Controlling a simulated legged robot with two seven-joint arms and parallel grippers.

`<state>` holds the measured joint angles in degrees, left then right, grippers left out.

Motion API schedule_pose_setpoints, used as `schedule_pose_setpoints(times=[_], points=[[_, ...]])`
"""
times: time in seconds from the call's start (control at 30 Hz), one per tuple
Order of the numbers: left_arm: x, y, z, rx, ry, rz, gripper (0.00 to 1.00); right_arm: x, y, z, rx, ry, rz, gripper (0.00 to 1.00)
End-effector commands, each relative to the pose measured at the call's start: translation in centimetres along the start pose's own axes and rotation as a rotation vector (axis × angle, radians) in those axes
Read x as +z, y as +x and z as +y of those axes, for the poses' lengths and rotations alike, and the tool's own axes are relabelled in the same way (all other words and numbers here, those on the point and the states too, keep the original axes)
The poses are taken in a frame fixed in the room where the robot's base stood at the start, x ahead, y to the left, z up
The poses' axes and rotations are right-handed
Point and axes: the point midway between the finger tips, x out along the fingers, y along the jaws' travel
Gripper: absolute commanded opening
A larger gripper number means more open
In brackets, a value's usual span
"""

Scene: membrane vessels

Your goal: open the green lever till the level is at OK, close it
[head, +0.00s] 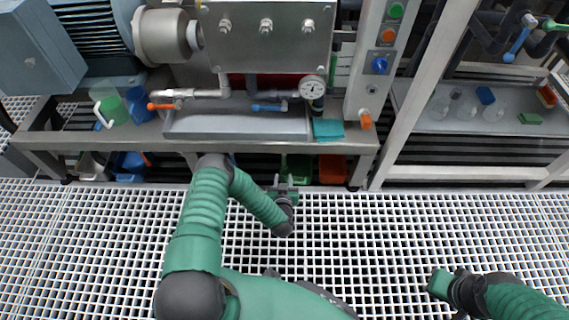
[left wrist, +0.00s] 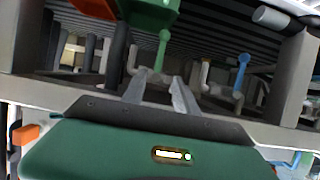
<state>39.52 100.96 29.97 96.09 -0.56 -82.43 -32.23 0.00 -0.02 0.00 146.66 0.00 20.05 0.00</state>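In the left wrist view a green lever (left wrist: 162,50) stands out from pipework under the bench, its end near the gap between my fingertips. My left gripper (left wrist: 158,88) is open, with its two fingers apart; I cannot tell whether either touches the lever. In the head view my left gripper (head: 284,188) is low at the front edge of the bench, and the lever is not made out there. My right gripper (head: 452,288) is over the grating at lower right, far from the bench; its fingers are unclear. No level mark reading OK is legible.
A blue lever (left wrist: 242,72) stands beside the green one. A green bin (head: 299,166) and an orange bin (head: 333,170) are under the bench. An orange lever (head: 163,105), a blue lever (head: 268,107) and a round gauge (head: 312,87) are above. The grating (head: 380,250) in front is clear.

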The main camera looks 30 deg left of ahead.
Motion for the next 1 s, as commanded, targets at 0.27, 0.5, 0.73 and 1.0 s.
schedule_pose_setpoints(times=[0.27, 0.5, 0.73, 1.0], points=[[0.9, 7.8, -0.1, -0.002, -0.002, 0.003, 0.35, 1.3, 5.3, 0.0, 0.000, 0.000, -0.001, 0.00], [0.6, 13.0, 0.0, 0.000, -0.002, 0.002, 0.35, 2.1, 8.6, 0.0, 0.000, 0.000, -0.001, 0.00], [0.1, 14.4, 0.1, 0.002, 0.000, 0.000, 0.35, 2.2, 9.2, 0.0, 0.000, 0.000, -0.001, 0.00], [0.0, 14.4, 0.1, 0.002, 0.001, -0.001, 0.25, 2.2, 9.0, 0.0, 0.000, 0.000, -0.001, 0.00]])
